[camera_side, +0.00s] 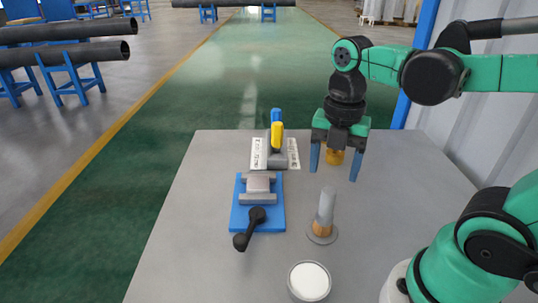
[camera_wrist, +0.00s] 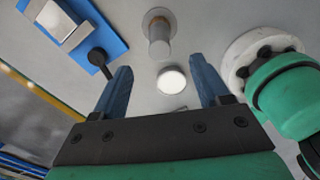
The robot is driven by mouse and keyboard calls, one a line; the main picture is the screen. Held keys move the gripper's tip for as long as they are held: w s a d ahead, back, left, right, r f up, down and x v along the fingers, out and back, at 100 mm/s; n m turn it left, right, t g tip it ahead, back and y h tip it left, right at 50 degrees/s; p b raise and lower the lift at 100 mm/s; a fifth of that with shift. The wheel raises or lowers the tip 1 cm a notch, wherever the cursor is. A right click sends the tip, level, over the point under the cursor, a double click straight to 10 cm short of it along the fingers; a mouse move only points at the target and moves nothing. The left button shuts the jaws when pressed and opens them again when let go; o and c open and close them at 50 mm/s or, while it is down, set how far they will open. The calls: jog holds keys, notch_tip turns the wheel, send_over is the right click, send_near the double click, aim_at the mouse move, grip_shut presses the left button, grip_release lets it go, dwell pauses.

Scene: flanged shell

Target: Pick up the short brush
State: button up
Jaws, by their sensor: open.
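An upright brush-like thing (camera_side: 326,208), grey above and tan below, stands on a round grey base on the table; I take it as the short brush, though its bristles cannot be made out. In the wrist view it shows as a grey cylinder (camera_wrist: 160,40) at the top middle, beyond my fingertips.
A white-topped round cup (camera_side: 309,281) stands at the front, also in the wrist view (camera_wrist: 172,81). A blue-based clamp (camera_side: 257,217) with a black knob lies left. Behind it is a yellow-and-blue tool (camera_side: 277,134). An orange thing (camera_side: 334,157) shows behind my fingers. Bare table (camera_side: 400,180) lies right.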

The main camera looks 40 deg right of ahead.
aim_at(329, 190)
jog(key=shift+f, duration=4.05)
grip_shut()
